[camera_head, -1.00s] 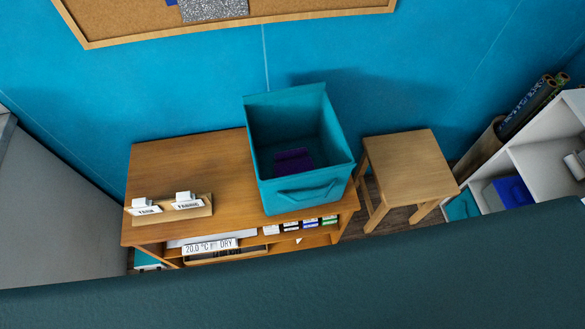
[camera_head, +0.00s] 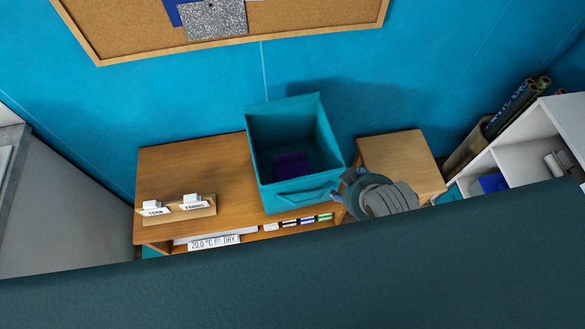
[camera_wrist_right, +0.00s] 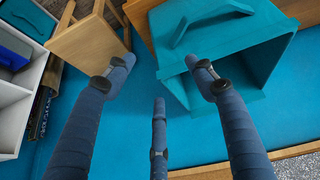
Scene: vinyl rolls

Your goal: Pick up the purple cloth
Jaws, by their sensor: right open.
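The purple cloth (camera_head: 291,164) lies at the bottom of the open teal fabric bin (camera_head: 293,194), which stands on the right end of a wooden cabinet top. My right gripper (camera_head: 349,177) is just right of the bin's near right corner, outside it. In the right wrist view the bin (camera_wrist_right: 186,55) is to the upper right, and my open, empty right gripper (camera_wrist_right: 160,72) spreads its three blue fingers, one close to the bin's edge. The cloth does not show in that view. My left gripper is out of view.
A wooden stool (camera_head: 402,158) stands right of the cabinet (camera_head: 185,165), close behind my right gripper. Two labelled card holders (camera_head: 186,210) sit on the cabinet's left. A white shelf (camera_head: 525,150) stands at the right. A dark teal surface crosses the foreground.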

